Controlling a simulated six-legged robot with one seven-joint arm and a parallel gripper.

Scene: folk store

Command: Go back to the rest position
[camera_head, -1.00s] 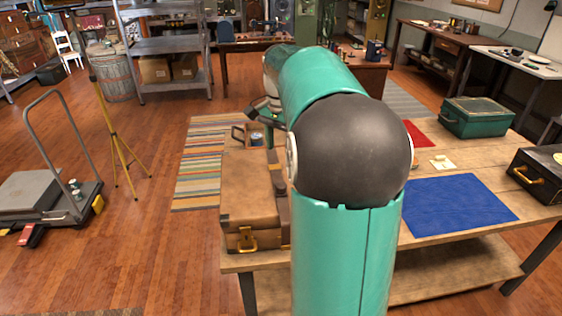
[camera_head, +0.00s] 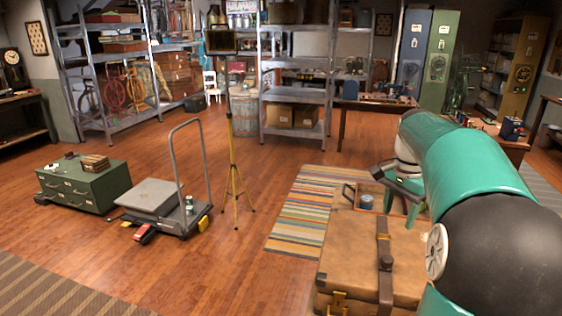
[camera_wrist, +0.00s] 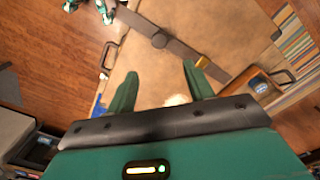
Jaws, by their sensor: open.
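My gripper (camera_wrist: 158,85) is in the wrist view, with its two green fingers apart. A tan suitcase (camera_wrist: 185,22) with a dark strap lies beyond the fingers. A small pale patch shows between them, too unclear to name. In the head view my green arm is bent at the right, and its far end is partly hidden beside the suitcase (camera_head: 345,245). Nothing clear is held in the fingers.
A wooden box (camera_head: 347,190) with a blue-grey tin (camera_head: 366,202) stands behind the suitcase. A striped rug (camera_head: 300,215) lies on the floor. A yellow tripod (camera_head: 233,180), a platform cart (camera_head: 155,200) and a green drawer cabinet (camera_head: 85,188) stand left. Open wooden floor lies between them.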

